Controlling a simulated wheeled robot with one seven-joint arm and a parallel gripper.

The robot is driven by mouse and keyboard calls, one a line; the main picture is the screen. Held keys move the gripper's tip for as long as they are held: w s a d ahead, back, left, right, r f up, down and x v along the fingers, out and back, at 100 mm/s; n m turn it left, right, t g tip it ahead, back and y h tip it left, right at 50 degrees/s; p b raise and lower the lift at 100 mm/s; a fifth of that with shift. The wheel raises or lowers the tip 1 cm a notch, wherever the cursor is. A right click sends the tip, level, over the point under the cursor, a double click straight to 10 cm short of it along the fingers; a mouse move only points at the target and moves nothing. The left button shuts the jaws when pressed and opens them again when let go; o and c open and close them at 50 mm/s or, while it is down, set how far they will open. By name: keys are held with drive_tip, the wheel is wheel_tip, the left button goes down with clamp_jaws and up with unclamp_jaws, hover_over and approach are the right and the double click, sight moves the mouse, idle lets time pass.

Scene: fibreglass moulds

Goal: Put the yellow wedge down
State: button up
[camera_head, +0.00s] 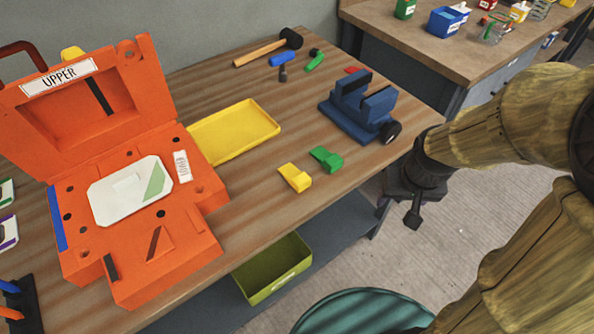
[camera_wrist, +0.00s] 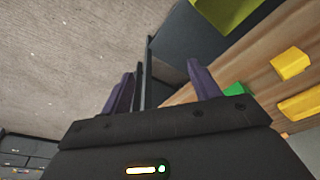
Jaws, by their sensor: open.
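The yellow wedge (camera_head: 295,177) lies on the wooden table near its front edge, with the green wedge (camera_head: 326,158) just to its right. My gripper (camera_head: 410,212) is off the table's front right edge, over the floor, apart from both wedges. In the wrist view its two dark purple fingers stand apart with nothing between them (camera_wrist: 160,82). The yellow wedge (camera_wrist: 291,63) shows at the right there, and the green wedge (camera_wrist: 233,89) shows partly behind the right finger.
The open orange mould (camera_head: 185,230) stands at the left, beside the yellow tray (camera_head: 270,126). A blue vise (camera_head: 352,114) sits at the right edge. Mallets and small tools lie at the back. A green bin (camera_head: 270,268) is below the table.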

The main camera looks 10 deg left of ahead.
drive_tip(key=w+a+r+n+g+p, duration=0.1)
drive_tip(key=w+a+r+n+p, duration=0.35)
drive_tip(key=a+r+p, duration=0.55)
wheel_tip(320, 180, up, 4)
drive_tip(key=n+g+p, duration=0.1)
drive_tip(key=n+p, duration=0.3)
drive_tip(key=p, duration=0.1)
hover_over(301, 175)
drive_tip(key=shift+f, duration=0.1)
wheel_tip(301, 175, down, 12)
drive_tip(key=shift+s+f+p, duration=0.1)
drive_tip(key=shift+s+p, duration=0.05)
drive_tip(key=shift+p, duration=0.8)
